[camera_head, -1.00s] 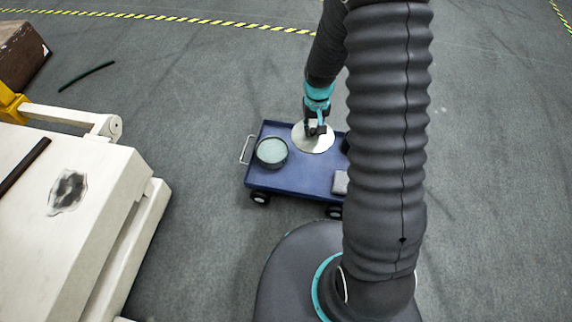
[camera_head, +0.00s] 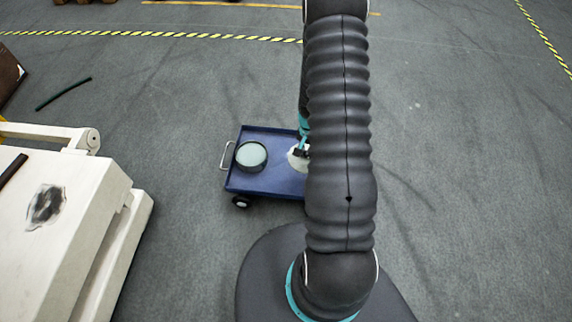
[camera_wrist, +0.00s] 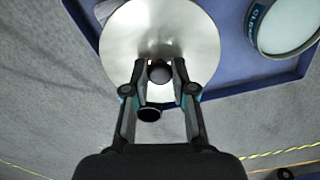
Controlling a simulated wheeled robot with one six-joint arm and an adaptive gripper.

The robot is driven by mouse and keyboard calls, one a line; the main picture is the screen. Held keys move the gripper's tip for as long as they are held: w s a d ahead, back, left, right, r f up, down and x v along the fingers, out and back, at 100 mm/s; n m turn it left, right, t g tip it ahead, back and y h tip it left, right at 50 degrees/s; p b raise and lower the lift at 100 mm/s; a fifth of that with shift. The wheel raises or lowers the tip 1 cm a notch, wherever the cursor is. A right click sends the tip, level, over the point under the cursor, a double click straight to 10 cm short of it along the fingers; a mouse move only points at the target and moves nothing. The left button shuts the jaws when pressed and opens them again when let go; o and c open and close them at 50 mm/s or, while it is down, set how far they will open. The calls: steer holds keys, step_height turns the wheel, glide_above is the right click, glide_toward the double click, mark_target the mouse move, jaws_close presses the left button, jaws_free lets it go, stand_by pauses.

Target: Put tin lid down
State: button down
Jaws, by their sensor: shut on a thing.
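The tin lid is a round, silvery disc (camera_wrist: 185,25) with a small dark knob (camera_wrist: 159,72). My gripper (camera_wrist: 160,78) is shut on the knob, with a finger on each side. In the head view the lid (camera_head: 294,162) shows as a pale sliver over the blue cart, right of the open-looking round tin (camera_head: 251,156). My arm hides the rest of it and most of my gripper (camera_head: 302,151). In the wrist view the tin (camera_wrist: 287,25) is at the upper right, apart from the lid. I cannot tell whether the lid touches the cart.
The blue cart (camera_head: 262,185) has a raised rim and a handle (camera_head: 226,156) on its left. My arm covers its right part. A grey block (camera_wrist: 104,9) shows beside the lid in the wrist view. A large white machine (camera_head: 60,245) stands at left. Open floor surrounds the cart.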

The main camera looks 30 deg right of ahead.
steer(key=shift+s+d+f+m, duration=0.3)
steer(key=shift+d+f, duration=0.1)
steer(key=shift+d, duration=0.1)
steer(key=shift+s+d+f+m, duration=0.2)
steer(key=shift+d+f+m, duration=0.1)
steer(key=shift+d+f, duration=0.15)
steer(key=w+a+f, duration=0.1)
steer(key=w+f, duration=0.1)
steer(key=w, duration=0.1)
steer(key=w+a+f, duration=0.2)
steer(key=w, duration=0.1)
steer(key=w+a+f, duration=0.2)
steer(key=w, duration=0.1)
steer(key=shift+w+a+f, duration=0.2)
steer(key=shift+w+f, duration=0.2)
steer(key=shift+f, duration=2.05)
steer(key=shift+f, duration=0.1)
steer(key=c, duration=1)
jaws_free()
steer(key=shift+o, duration=0.2)
